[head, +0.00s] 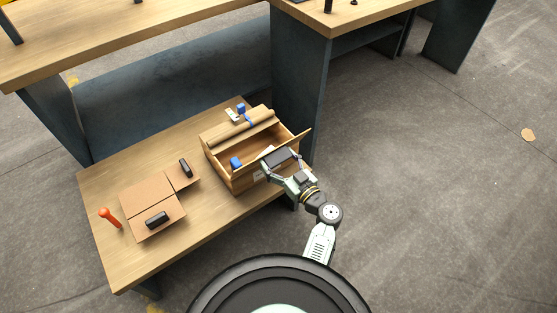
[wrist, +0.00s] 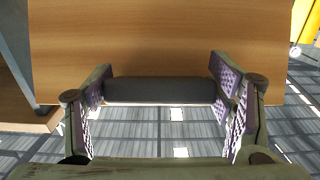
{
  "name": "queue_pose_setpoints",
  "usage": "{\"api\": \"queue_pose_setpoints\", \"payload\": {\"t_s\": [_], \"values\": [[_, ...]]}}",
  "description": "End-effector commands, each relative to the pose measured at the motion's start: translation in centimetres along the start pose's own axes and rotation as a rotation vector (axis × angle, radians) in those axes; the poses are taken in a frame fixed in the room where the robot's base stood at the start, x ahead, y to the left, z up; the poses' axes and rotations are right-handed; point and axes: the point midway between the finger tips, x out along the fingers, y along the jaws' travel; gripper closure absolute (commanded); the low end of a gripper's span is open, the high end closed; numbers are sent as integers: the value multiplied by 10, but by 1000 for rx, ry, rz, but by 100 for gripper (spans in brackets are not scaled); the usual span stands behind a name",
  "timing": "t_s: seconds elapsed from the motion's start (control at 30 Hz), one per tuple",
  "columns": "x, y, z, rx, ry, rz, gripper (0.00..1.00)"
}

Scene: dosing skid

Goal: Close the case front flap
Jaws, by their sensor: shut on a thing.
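The wooden case (head: 238,181) stands open on the low table, with a blue item (head: 236,162) visible inside. Its front flap (head: 299,138) is tilted out from the case at the right side. In the wrist view the flap (wrist: 160,45) is a broad wooden panel with a dark bar handle (wrist: 160,91) across it. My gripper (head: 279,164) is at the flap's outer face. In the wrist view my gripper (wrist: 160,95) has its fingers at both ends of the handle, shut on it. The flap's lower edge is partly hidden behind my gripper in the head view.
A cardboard-coloured box (head: 150,196) with black handles lies left on the low table (head: 205,222), beside an orange-handled tool (head: 110,217). Small items, one blue (head: 241,108), are behind the case. A dark bench panel (head: 297,85) stands close behind it.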

Motion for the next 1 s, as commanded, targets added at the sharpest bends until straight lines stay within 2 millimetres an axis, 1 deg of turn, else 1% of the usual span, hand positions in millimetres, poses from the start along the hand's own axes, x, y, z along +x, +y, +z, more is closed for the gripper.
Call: {"api": "queue_pose_setpoints", "payload": {"t_s": [0.03,0.07,0.53,0.77,0.87,1.0], "values": [[0,0,0,0,0,0,42],[0,0,0,0,0,0,44],[0,0,0,0,0,0,76],[2,1,-3,-2,-18,0,76],[6,2,-6,-3,-49,0,76],[16,4,-12,-5,-124,0,76]]}}
